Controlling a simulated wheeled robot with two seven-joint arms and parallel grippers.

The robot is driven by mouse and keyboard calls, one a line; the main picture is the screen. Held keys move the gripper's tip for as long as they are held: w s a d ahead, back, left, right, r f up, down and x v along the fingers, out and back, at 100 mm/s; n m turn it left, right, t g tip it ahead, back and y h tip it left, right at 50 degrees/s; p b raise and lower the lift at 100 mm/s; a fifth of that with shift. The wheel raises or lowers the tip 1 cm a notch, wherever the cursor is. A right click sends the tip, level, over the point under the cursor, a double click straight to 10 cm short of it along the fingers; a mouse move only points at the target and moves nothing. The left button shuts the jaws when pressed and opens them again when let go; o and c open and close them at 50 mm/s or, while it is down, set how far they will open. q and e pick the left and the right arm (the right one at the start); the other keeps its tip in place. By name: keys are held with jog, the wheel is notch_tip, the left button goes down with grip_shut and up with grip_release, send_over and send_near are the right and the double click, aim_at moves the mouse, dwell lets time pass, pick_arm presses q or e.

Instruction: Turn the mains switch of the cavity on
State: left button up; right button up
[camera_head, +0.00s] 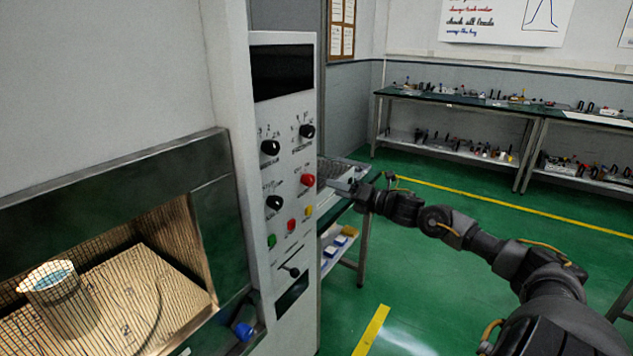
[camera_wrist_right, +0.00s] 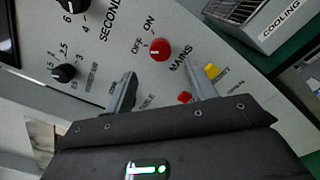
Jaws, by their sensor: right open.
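The mains switch is a round red knob (camera_wrist_right: 160,49) marked OFF and ON, with MAINS printed beside it, in the right wrist view. In the head view the red knob (camera_head: 307,180) is on the right side of the grey control panel (camera_head: 285,135). My right gripper (camera_wrist_right: 160,76) is open and empty. Its two fingers point at the panel, with the red knob beyond and between their tips, and they look apart from it. Which way the knob is set is too small to tell. My left gripper is not in view.
Black knobs (camera_head: 270,147) and small green, red and yellow buttons (camera_head: 291,225) sit near the switch. A box labelled COOLING (camera_wrist_right: 270,22) stands beside the panel. Green floor is open at right.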

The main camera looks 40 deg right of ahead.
aim_at(312, 181)
jog(key=p+x, duration=0.2)
jog(key=x, duration=0.5)
jog(key=shift+r, duration=0.1)
jog(key=shift+w+a+p, duration=0.15)
jog(key=shift+w+p, duration=0.25)
jog(key=shift+w, duration=0.2)
jog(key=c, duration=1)
